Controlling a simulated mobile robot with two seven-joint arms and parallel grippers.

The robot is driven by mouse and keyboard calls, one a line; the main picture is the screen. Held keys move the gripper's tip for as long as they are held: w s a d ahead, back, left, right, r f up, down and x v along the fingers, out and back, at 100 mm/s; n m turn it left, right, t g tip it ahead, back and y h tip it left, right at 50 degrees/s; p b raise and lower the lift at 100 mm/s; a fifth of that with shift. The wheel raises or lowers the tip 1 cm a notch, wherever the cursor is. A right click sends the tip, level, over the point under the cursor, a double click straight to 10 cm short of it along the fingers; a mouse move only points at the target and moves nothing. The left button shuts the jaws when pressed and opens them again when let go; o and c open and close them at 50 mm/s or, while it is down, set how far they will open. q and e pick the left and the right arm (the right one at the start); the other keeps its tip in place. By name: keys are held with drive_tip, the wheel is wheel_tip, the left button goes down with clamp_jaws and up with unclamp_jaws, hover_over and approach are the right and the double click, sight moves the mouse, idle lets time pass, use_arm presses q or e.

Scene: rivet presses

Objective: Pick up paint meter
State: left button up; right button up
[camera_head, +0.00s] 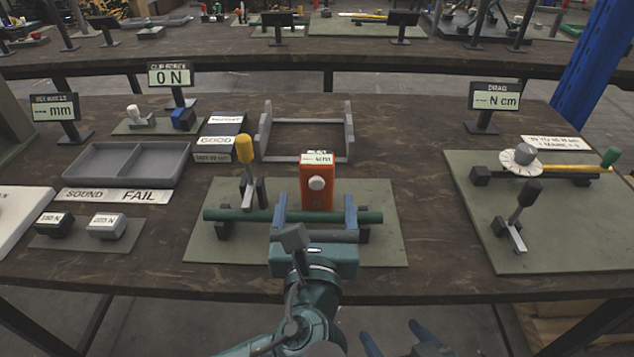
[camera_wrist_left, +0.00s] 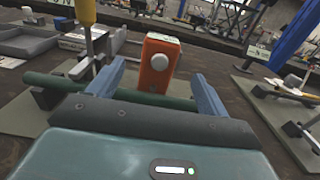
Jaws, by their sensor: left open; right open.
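The paint meter is most likely the orange box (camera_head: 318,199) with a white round knob and a small display on top. It stands upright at the green rod (camera_head: 374,217) on the middle green mat (camera_head: 190,246). The orange box also shows in the left wrist view (camera_wrist_left: 158,70), between and beyond the fingers. My left gripper (camera_head: 316,205) is open, its two blue fingers on either side of the box's lower part; I cannot tell whether they touch it. My right gripper (camera_head: 390,340) is open and empty at the bottom edge, below the table's front edge.
A yellow-handled clamp (camera_head: 245,150) stands close left of the orange box. A grey frame (camera_head: 265,133) lies behind it. A grey tray (camera_head: 126,164) and two small blocks (camera_head: 107,226) are at left. A dial rig with a black-handled clamp (camera_head: 528,192) is at right.

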sight(317, 185)
use_arm(q)
drive_tip(key=w, duration=0.7)
drive_tip(key=shift+w+f, duration=0.25)
drive_tip(key=shift+w, duration=0.05)
drive_tip(key=c, duration=1.2)
wheel_tip(317, 185, up, 9)
drive_tip(key=shift+f, duration=0.15)
drive_tip(key=shift+c, duration=0.2)
drive_tip(key=shift+f, duration=4.15)
